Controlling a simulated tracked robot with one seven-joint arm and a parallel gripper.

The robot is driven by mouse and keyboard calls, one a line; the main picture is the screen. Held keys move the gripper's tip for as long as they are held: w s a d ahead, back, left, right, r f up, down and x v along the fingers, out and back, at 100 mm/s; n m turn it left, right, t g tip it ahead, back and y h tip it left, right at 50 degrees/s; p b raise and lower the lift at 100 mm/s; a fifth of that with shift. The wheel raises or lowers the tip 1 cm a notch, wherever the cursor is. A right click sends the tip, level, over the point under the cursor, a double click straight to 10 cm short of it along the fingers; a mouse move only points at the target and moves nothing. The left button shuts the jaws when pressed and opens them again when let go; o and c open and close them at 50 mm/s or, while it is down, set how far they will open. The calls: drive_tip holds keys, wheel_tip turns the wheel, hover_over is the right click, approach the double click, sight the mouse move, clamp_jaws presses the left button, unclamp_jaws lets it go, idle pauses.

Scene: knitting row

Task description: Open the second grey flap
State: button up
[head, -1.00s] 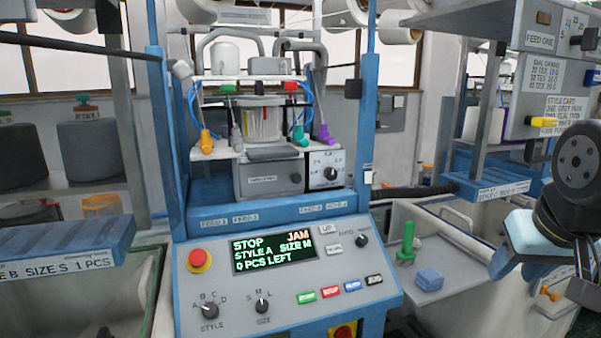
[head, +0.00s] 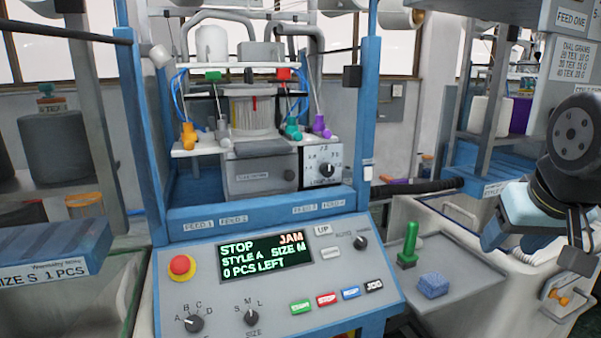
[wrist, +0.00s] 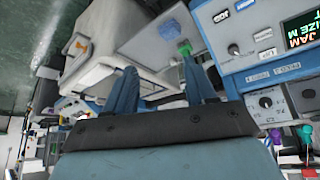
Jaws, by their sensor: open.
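The knitting machine stands in the middle of the head view. A grey box with a labelled front (head: 258,178) sits inside its blue frame. Small coloured parts stand above it: an orange one (head: 188,135), a grey one (head: 222,128), a teal one (head: 292,128) and a purple one (head: 321,126). I cannot tell which part is the second grey flap. My gripper (wrist: 163,85) is open and empty in the wrist view, pointing toward the side tray and control panel. In the head view my arm is at the far right, well apart from the grey box.
The control panel (head: 350,272) has a red stop button (head: 182,268) and a screen (head: 265,257) reading STOP, JAM. A side tray (head: 462,262) holds a green peg-like part (head: 408,245) and a blue block (head: 433,286). A dark bar (head: 415,188) runs to the neighbouring machine.

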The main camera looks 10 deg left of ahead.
drive_tip(key=w+a+r+n+t+y, duration=0.1)
drive_tip(key=w+a+r+n, duration=0.35)
drive_tip(key=w+a, duration=0.8)
drive_tip(key=n+y, duration=0.1)
drive_tip(key=y, duration=0.2)
approach(291, 172)
drive_tip(key=shift+t, duration=0.4)
drive_tip(key=x, duration=0.9)
drive_tip(key=shift+s+a+f, duration=0.1)
drive_tip(key=shift+a+f, duration=0.05)
drive_tip(key=shift+f, duration=0.25)
drive_tip(key=shift+c, duration=0.4)
clamp_jaws()
